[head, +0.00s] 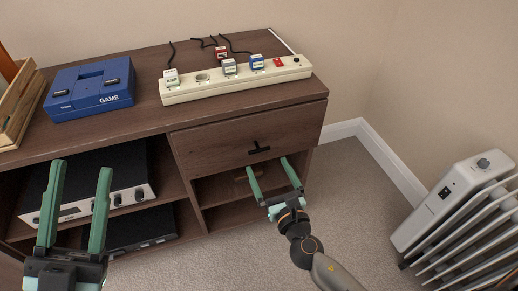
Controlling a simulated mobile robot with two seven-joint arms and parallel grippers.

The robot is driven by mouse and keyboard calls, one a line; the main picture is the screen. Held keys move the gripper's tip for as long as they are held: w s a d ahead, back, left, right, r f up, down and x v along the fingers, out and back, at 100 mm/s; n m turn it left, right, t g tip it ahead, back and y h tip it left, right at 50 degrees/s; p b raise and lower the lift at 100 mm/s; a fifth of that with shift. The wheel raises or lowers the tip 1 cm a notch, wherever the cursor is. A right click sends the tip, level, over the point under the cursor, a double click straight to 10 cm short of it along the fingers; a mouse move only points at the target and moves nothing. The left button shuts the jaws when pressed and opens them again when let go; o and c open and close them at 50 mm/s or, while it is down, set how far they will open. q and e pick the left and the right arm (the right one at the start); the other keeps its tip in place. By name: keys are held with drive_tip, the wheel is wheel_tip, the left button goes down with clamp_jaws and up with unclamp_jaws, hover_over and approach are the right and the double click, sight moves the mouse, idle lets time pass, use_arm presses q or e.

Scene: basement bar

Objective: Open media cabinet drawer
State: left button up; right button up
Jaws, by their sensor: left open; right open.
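The brown wooden media cabinet (140,60) stands against the wall. Its drawer (215,145) is at the upper right of the front, below the top, and looks shut. A black T-shaped handle (259,148) sits on the drawer front. My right gripper (268,164) is open and empty, with its fingers just below the handle in the picture; I cannot tell whether they touch the drawer. My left gripper (82,168) is open and empty in front of the cabinet's left shelves, and hides part of a device there.
A power strip (200,93) with several plugs, a blue game box (92,88) and a wooden crate (20,100) stand on the cabinet top. Black devices (125,170) fill the left shelves. A white radiator (450,205) stands at right. Carpet (340,200) is clear between cabinet and radiator.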

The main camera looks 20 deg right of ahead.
sight(260, 151)
drive_tip(key=w, duration=0.7)
drive_tip(key=shift+w+a, duration=0.15)
drive_tip(key=shift+w, duration=0.2)
clamp_jaws()
idle(0.5)
